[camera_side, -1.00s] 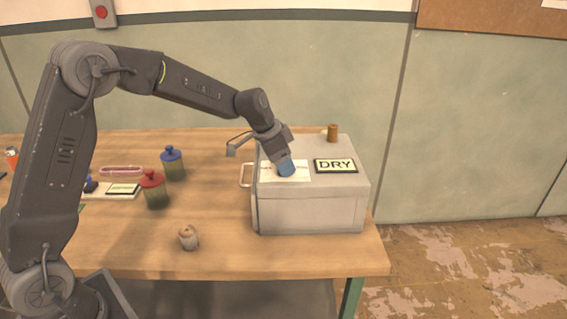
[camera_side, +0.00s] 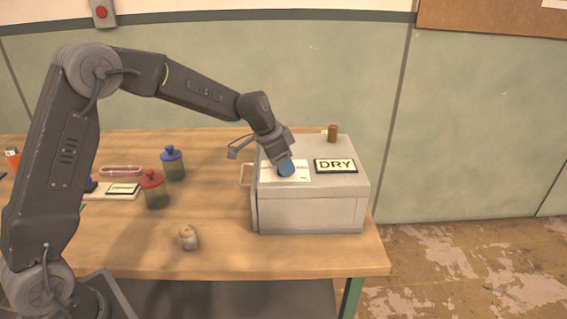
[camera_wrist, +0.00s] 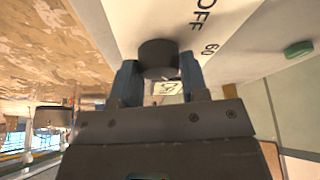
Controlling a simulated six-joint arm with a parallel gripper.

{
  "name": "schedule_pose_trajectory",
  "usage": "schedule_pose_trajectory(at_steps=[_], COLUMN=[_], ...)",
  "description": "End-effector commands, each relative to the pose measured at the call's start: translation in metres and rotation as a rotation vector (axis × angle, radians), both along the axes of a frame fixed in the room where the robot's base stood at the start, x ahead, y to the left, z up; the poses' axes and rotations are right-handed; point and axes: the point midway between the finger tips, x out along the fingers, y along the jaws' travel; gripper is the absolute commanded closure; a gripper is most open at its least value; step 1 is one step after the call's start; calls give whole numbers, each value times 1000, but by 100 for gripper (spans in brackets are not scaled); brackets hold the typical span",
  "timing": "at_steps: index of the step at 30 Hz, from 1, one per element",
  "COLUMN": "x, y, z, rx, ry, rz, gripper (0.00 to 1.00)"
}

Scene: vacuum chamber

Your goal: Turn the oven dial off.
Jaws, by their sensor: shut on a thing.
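The oven is a grey box (camera_side: 312,212) standing on the right end of the wooden table. A white dial plate (camera_side: 302,178) lies on its top and reads "OFF" and "60" in the wrist view (camera_wrist: 205,22). The dark round dial (camera_wrist: 158,55) sits between the two blue fingers of my gripper (camera_wrist: 158,72). My gripper is shut on the dial. In the side view my gripper (camera_side: 286,169) reaches down onto the plate and hides the dial. The dial's pointer cannot be made out.
A "DRY" sign (camera_side: 336,165) and a brown cylinder (camera_side: 332,133) are on the oven top. A red-lidded jar (camera_side: 153,190), a blue-lidded jar (camera_side: 173,164) and a small beige object (camera_side: 188,238) stand left of the oven. Table space between them and the oven is clear.

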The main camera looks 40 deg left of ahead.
Motion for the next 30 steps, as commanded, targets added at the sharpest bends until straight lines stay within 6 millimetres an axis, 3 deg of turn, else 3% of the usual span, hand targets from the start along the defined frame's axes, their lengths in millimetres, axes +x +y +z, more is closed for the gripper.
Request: schedule_pose_trajectory(at_steps=[11,30], x=[0,0], y=[-1,-3], z=[0,0], rx=[2,5], ry=[1,2], rz=[123,699], gripper=[83,83])
